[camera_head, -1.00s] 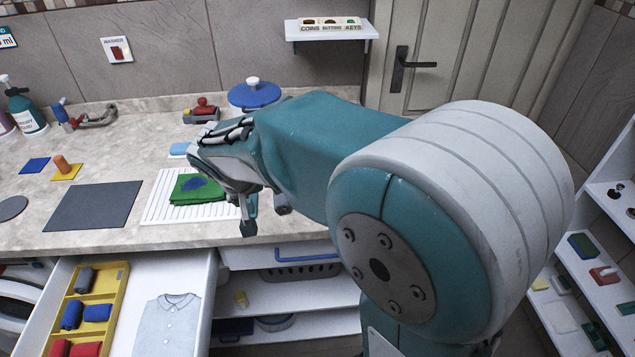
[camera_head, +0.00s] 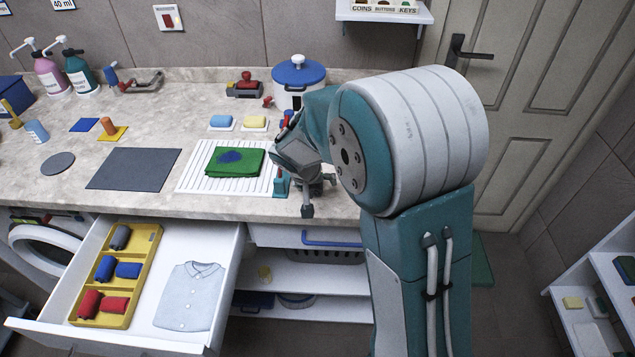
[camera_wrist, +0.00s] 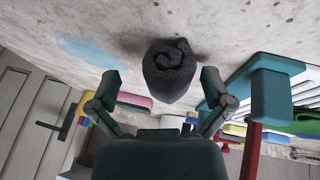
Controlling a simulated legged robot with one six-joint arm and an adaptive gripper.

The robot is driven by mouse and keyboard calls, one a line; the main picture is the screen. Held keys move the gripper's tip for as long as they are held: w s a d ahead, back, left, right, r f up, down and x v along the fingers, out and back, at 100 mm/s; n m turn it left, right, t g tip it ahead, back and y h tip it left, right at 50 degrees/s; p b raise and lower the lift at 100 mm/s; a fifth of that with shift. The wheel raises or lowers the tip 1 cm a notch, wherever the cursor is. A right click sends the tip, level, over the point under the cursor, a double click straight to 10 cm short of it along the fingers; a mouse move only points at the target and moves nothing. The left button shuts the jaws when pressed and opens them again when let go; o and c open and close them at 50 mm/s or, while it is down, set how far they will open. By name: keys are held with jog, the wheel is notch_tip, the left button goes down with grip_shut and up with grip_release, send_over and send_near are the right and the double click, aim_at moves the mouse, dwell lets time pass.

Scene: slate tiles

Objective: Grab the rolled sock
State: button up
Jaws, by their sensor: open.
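A dark grey rolled sock (camera_wrist: 170,72) lies on the speckled counter in the wrist view, its spiral end showing. My gripper (camera_wrist: 161,82) is open, with one finger on each side of the sock's near part. No contact shows, and the sock extends past the fingertips. In the head view my gripper (camera_head: 295,197) is low over the counter, right of the white ribbed mat; I cannot make out the sock there clearly behind the arm.
A ribbed mat (camera_head: 190,181) holds a folded green cloth (camera_head: 222,168). A white pot with a blue lid (camera_head: 298,73) stands behind my gripper. The open drawer (camera_head: 228,262) holds a yellow tray (camera_head: 150,236) of rolled socks and a shirt. A pale blue wet-looking patch (camera_wrist: 90,52) lies near the sock.

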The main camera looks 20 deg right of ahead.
jog(key=shift+w+f, duration=0.15)
jog(key=shift+f, duration=0.2)
jog(key=shift+a, duration=0.3)
jog(key=shift+c, duration=0.6)
jog(key=c, duration=0.6)
jog(key=shift+d, duration=0.15)
jog(key=shift+r, duration=0.1)
